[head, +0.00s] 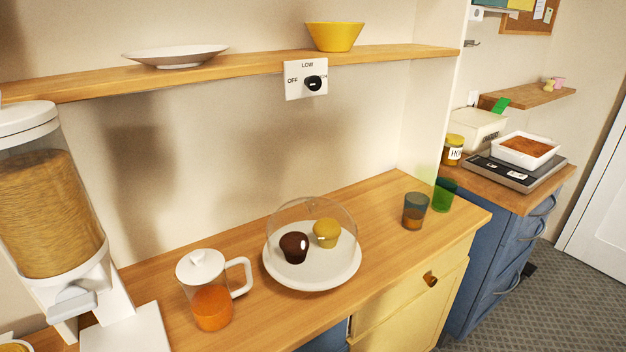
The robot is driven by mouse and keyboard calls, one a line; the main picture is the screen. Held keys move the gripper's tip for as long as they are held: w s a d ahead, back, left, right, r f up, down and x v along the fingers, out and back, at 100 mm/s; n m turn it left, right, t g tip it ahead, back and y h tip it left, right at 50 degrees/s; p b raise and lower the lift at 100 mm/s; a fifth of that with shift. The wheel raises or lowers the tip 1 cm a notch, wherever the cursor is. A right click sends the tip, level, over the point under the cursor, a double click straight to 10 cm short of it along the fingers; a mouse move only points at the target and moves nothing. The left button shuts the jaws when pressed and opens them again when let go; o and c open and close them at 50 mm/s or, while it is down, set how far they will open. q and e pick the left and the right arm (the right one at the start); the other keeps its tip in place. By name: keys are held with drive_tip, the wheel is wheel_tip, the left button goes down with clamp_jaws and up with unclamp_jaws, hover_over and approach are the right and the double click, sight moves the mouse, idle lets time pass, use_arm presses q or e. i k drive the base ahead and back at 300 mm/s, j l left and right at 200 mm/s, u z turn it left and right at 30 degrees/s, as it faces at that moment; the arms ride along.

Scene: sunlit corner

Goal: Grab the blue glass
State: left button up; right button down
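The blue glass (415,211) stands upright near the right end of the wooden counter. It looks dark blue-grey and see-through, with a brownish tint in its lower part. A green glass (443,195) stands just to its right and slightly behind, close to the counter's right end. Neither of my grippers is in the head view.
A domed cake plate (312,282) with two muffins stands left of the glass. Further left are a pitcher (211,293) with orange liquid and a cereal dispenser (52,205). A shelf (235,69) runs above. A kitchen scale (515,168) stands on the side counter.

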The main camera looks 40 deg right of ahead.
sight(416, 205)
drive_tip(key=z, duration=2.05)
drive_tip(key=i+l+u, duration=0.5)
drive_tip(key=l+u, duration=0.2)
drive_tip(key=i+l+u, duration=0.15)
drive_tip(key=l+u, duration=0.2)
drive_tip(key=l, duration=0.15)
drive_tip(key=i+l+u, duration=0.1)
drive_tip(key=l+u, duration=0.6)
drive_tip(key=l, duration=0.3)
drive_tip(key=l+u, duration=0.35)
drive_tip(key=l, duration=0.2)
